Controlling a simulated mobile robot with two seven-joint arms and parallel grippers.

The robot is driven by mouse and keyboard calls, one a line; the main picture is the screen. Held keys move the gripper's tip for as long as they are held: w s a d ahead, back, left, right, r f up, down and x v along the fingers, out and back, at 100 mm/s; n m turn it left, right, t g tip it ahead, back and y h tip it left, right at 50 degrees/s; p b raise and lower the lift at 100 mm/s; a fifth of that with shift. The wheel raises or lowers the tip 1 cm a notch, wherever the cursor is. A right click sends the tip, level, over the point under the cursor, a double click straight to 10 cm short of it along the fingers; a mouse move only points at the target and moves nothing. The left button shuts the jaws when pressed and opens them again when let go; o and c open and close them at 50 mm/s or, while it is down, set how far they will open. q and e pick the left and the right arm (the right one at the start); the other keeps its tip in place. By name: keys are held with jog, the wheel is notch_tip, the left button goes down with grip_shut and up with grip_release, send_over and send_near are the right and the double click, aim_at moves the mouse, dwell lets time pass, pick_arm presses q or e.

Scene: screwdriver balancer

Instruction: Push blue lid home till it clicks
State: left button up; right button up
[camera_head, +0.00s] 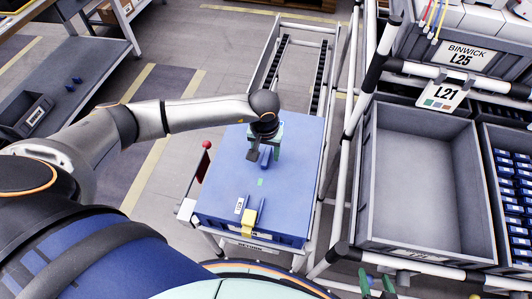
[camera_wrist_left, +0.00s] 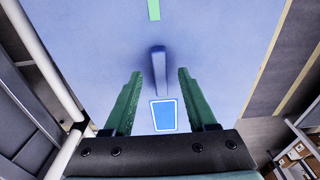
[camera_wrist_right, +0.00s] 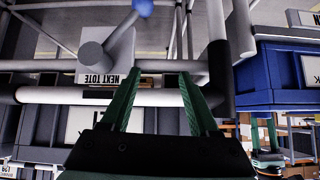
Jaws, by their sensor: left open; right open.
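The blue lid (camera_head: 225,180) lies flat over the tote on the roller stand. It also fills most of the left wrist view (camera_wrist_left: 95,45). A raised blue rib (camera_wrist_left: 159,70) stands on the lid, with a light blue square (camera_wrist_left: 163,115) near it. A second rib and a yellow latch-like piece (camera_head: 248,225) are at the lid's near edge. My left gripper (camera_head: 265,150) is over the lid's far half, open, its fingers on either side of the rib with gaps. Whether the fingers touch the lid cannot be told. My right gripper (camera_head: 377,285) is open and empty, low at the right.
An empty grey bin (camera_head: 420,180) sits in the rack on the right, beside a bin of blue parts (camera_head: 515,190). A white rack post (camera_head: 352,130) stands just right of the lid. A red-knobbed lever (camera_head: 205,147) stands left of it. Rollers behind the lid are empty.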

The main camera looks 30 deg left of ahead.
pick_arm(q)
notch_tip(320, 180, up, 11)
jog(key=s, duration=0.1)
jog(key=shift+d, duration=0.15)
jog(key=shift+s, duration=0.1)
dwell(1.1)
